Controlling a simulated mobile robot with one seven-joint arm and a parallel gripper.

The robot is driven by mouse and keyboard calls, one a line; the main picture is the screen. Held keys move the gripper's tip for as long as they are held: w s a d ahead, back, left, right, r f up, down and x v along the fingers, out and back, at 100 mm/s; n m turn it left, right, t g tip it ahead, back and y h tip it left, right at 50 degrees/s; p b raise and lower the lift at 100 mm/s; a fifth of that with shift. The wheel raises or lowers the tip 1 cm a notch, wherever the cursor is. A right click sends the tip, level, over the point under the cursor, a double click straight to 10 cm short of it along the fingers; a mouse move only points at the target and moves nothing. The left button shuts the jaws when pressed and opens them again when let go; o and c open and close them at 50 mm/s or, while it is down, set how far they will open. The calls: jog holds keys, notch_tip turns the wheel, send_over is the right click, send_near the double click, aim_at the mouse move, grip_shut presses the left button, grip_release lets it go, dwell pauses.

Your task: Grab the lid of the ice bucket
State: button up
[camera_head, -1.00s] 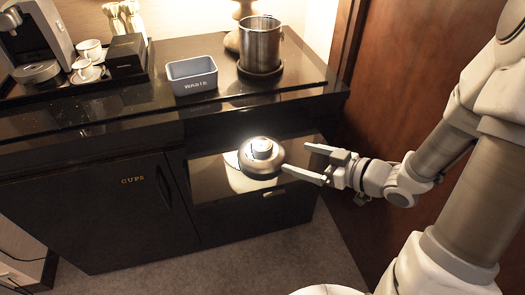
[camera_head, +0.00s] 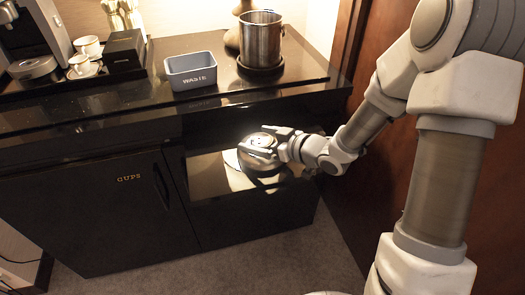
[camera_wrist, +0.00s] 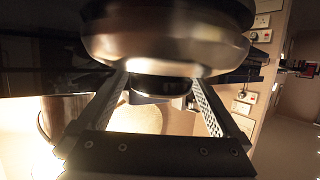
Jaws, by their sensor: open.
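The lid (camera_head: 254,162) is round, dark and silvery, in front of the counter in the head view. My gripper (camera_head: 268,139) reaches it from the right and partly covers it. In the wrist view the lid's metal rim (camera_wrist: 165,48) fills the top middle. A dark knob-like part shows below it between my open gripper's fingers (camera_wrist: 160,88), one finger on each side. I cannot tell whether the fingers touch it. The open steel ice bucket (camera_head: 261,42) stands at the back right of the counter.
A grey waste bin (camera_head: 191,72) stands on the counter (camera_head: 130,100) left of the bucket. A coffee machine (camera_head: 32,40), cups (camera_head: 86,60) and a black box (camera_head: 124,50) are further left. A brown wooden panel (camera_head: 370,190) bounds the right side.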

jog(key=shift+x, duration=0.9)
jog(key=shift+c, duration=0.3)
grip_shut()
